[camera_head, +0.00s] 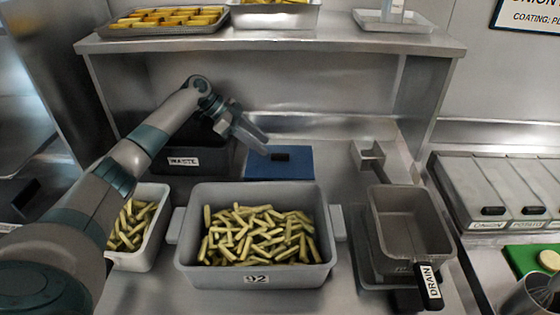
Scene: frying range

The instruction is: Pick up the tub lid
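A flat blue lid (259,168) with a black handle on top lies on the steel counter behind the grey tub; I take it to be the tub lid. The grey tub (178,250), labelled 92, is uncovered and full of cut fries. My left gripper (257,139) hangs above and just left of the lid's back edge, pointing down and to the right. It appears apart from the handle. Its fingers overlap from this angle, so their gap is unclear. My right gripper is not in view.
A dark bin labelled WASTE (205,160) stands left of the lid, under my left arm. A fryer basket (409,222) with a DRAIN tag stands at right. A steel shelf (270,43) overhangs the back. A white container of fries (150,252) sits left of the tub.

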